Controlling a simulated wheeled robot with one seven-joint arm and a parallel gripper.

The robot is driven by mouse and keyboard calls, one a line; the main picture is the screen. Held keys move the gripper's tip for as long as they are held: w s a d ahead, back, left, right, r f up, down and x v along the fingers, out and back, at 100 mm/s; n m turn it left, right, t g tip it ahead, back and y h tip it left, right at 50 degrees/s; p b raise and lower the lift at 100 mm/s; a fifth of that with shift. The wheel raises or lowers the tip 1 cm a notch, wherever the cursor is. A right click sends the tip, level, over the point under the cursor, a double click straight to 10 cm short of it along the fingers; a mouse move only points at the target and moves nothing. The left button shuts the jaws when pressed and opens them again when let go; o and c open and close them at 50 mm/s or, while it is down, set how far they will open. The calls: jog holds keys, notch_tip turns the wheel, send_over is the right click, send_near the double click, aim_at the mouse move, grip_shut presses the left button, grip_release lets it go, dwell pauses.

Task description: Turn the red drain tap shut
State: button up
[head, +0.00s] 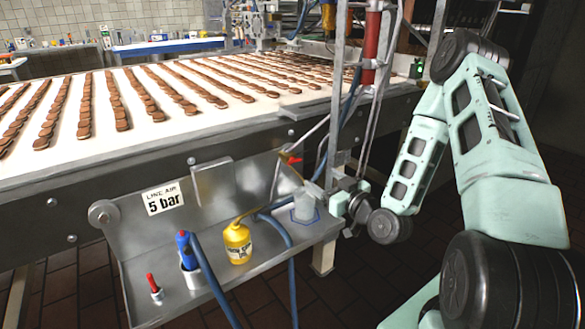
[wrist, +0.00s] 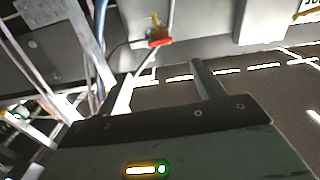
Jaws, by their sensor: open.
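The red drain tap (head: 292,160) is a small red lever on a pipe above the right part of the metal shelf in the head view. In the wrist view the red lever (wrist: 160,41) lies roughly crosswise, with a brass-coloured body (wrist: 155,20) above it. My gripper (wrist: 165,80) is open and empty, its two fingers pointing toward the tap, which lies beyond the fingertips and apart from them. In the head view my gripper (head: 335,188) is to the right of and below the tap. Its fingers are hard to make out there.
The conveyor (head: 130,145) with biscuit rows is behind; metal posts stand near my gripper.

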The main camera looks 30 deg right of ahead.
aim_at(294, 160)
jog(key=w+b, duration=0.2)
jog(key=w, duration=0.2)
jog(key=w+b, duration=0.2)
jog(key=w, duration=0.3)
jog(key=w+b, duration=0.2)
jog(key=w, duration=0.2)
jog(key=shift+w+a, duration=0.25)
jog(key=shift+a, duration=0.1)
jog(key=shift+c, duration=0.4)
jog(key=c, duration=0.9)
